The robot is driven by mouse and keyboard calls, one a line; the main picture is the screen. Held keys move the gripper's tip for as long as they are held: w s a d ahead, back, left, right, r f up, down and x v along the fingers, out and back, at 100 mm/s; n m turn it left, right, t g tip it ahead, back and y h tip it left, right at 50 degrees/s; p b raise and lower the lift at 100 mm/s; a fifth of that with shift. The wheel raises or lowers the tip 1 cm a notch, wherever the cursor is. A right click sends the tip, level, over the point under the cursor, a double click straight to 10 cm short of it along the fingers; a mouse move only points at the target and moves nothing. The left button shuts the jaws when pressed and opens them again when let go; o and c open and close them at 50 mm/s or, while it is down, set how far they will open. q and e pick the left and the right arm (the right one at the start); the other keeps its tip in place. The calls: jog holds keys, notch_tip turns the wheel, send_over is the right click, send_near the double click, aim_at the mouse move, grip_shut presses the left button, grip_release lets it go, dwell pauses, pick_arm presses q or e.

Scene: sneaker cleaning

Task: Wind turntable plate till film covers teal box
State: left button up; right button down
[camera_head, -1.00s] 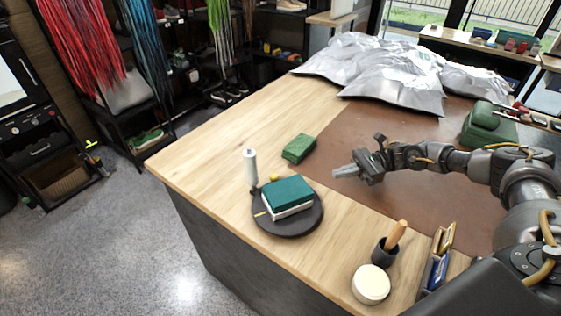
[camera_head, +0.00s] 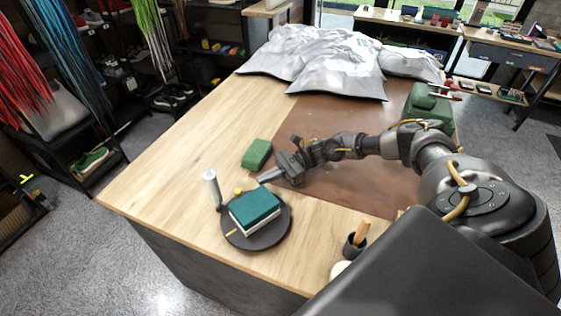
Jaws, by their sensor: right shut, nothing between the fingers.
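The dark round turntable plate (camera_head: 243,241) lies on the wooden tabletop. The teal box (camera_head: 255,205), with a white lower side, sits on it; I see its teal top bare. An upright pale roll (camera_head: 211,187), which looks like the film, stands at the plate's left edge. A small yellow piece (camera_head: 238,191) is behind the box, and a thin yellow mark (camera_head: 232,232) shows on the plate's left. My right gripper (camera_head: 262,180) is shut and empty, just behind and right of the box, close to the plate's far edge. My left gripper is out of view.
A green block (camera_head: 257,154) lies just behind my right gripper. A brush in a dark cup (camera_head: 355,245) stands at the front right. A brown mat (camera_head: 335,120), crumpled silver sheet (camera_head: 325,62) and green case (camera_head: 428,103) occupy the back and right. The table's left is clear.

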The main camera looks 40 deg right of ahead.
jog(key=a, duration=0.1)
jog(key=a+p, duration=0.2)
jog(key=a, duration=0.1)
jog(key=shift+w, duration=0.25)
jog(key=shift+w+a+f+p, duration=0.1)
jog(key=shift+a+f+p, duration=0.1)
jog(key=shift+a+p, duration=0.2)
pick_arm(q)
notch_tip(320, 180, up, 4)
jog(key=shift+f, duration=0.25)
pick_arm(e)
jog(key=shift+a, duration=0.1)
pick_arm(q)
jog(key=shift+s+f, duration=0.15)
